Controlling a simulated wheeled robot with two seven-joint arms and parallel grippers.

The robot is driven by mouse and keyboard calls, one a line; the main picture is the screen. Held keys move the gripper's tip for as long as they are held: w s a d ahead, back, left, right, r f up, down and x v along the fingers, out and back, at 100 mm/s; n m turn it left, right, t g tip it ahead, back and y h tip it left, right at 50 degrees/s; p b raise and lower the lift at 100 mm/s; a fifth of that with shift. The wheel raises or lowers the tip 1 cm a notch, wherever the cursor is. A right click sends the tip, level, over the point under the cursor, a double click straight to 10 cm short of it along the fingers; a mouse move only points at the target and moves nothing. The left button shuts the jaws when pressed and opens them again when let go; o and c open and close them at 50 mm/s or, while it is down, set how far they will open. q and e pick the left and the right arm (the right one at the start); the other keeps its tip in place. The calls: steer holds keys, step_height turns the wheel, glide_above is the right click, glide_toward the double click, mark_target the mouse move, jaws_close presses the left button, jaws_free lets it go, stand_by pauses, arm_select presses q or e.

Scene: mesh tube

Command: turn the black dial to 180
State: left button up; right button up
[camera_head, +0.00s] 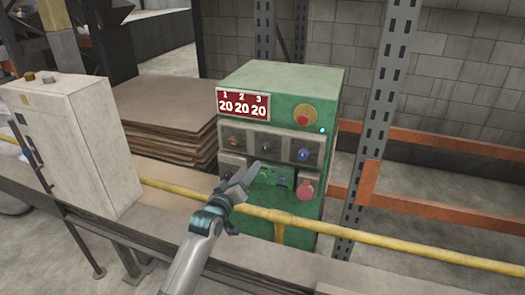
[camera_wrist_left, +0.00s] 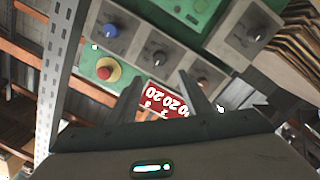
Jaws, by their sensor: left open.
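The black dial (camera_head: 265,147) is the middle one of three on the grey panel of the green machine (camera_head: 285,85). A red dial (camera_head: 236,142) is left of it and a blue dial (camera_head: 303,155) is right of it. My left gripper (camera_head: 253,168) is open and empty, just below and in front of the panel. In the left wrist view, turned nearly upside down, the black dial (camera_wrist_left: 159,60) lies just beyond the gap between the open fingertips (camera_wrist_left: 161,78). No contact shows. The red display (camera_head: 243,104) reads 20 under 1, 2 and 3. My right gripper is not in view.
A red button on a yellow base (camera_head: 304,116) sits above the blue dial. A yellow rail (camera_head: 350,234) runs in front of the machine, below my left gripper. A white cabinet (camera_head: 85,140) stands at left and stacked brown sheets (camera_head: 165,108) lie behind it.

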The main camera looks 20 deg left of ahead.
mark_target(264, 149)
arm_select(q)
steer(key=w, duration=0.3)
steer(key=w+p, duration=0.1)
steer(key=w, duration=0.3)
steer(key=w+d+p, duration=0.1)
steer(key=w, duration=0.2)
steer(key=shift+w+r, duration=0.1)
steer(key=shift+w, duration=0.25)
steer(key=shift+w+d, duration=0.15)
steer(key=shift+w, duration=0.9)
steer(key=c, duration=1.1)
